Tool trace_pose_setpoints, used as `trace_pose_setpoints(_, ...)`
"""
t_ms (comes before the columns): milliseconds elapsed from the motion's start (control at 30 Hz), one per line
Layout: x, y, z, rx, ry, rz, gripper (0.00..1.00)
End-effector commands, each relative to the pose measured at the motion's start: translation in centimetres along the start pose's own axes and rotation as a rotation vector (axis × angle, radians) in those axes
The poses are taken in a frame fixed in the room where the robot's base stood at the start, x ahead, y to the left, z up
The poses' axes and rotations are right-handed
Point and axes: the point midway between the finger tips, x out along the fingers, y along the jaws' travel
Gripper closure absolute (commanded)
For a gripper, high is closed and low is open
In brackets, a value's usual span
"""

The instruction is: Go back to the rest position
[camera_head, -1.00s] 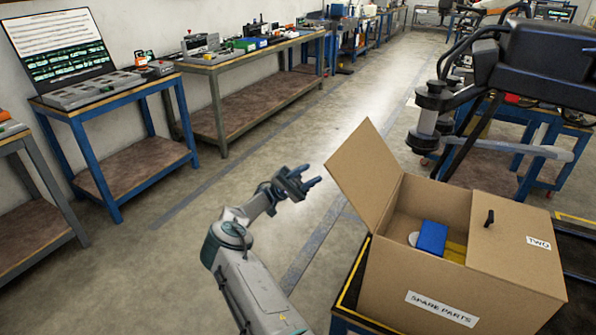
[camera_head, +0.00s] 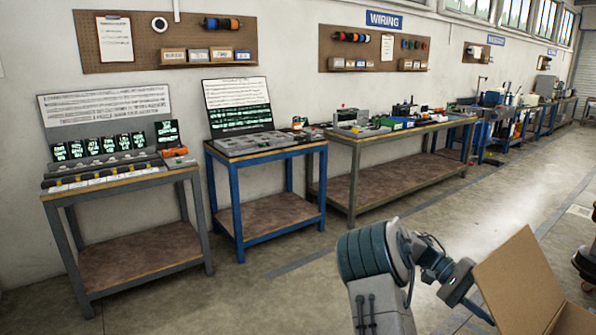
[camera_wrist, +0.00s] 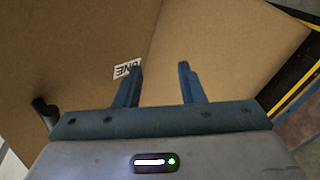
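My gripper (camera_head: 470,300) is at the lower right of the head view, beside the raised brown flap (camera_head: 520,285) of a cardboard box. In the wrist view my gripper (camera_wrist: 158,75) has its two blue-grey fingers spread with nothing between them. Behind them is brown cardboard (camera_wrist: 215,50) with a white label reading "ONE" (camera_wrist: 127,69). I cannot tell whether a finger touches the cardboard. My arm is bent, with the wrist toward the flap. Most of the box lies outside the head view.
A grey-framed table (camera_head: 130,185) and a blue-framed table (camera_head: 265,150) stand along the wall at left. A longer workbench (camera_head: 400,135) continues to the right. Pegboards (camera_head: 165,40) hang above. A dark handle (camera_wrist: 45,110) shows beside my gripper. The floor between benches and arm is clear.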

Motion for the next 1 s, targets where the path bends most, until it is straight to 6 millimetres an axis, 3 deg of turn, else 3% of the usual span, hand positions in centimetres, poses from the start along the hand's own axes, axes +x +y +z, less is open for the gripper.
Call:
trace_pose_setpoints(167, 0.2, -1.9, 3.1, -0.110, 0.110, -0.243, 0.65)
trace_pose_setpoints(467, -1.6, -5.2, 9.8, -0.267, 0.338, -0.591, 0.65)
trace_pose_setpoints(800, -4.4, -8.1, 19.4, -0.395, 0.636, -0.893, 0.65)
trace_pose_setpoints(1000, -5.1, -9.6, 25.4, -0.441, 0.820, -1.021, 0.65)
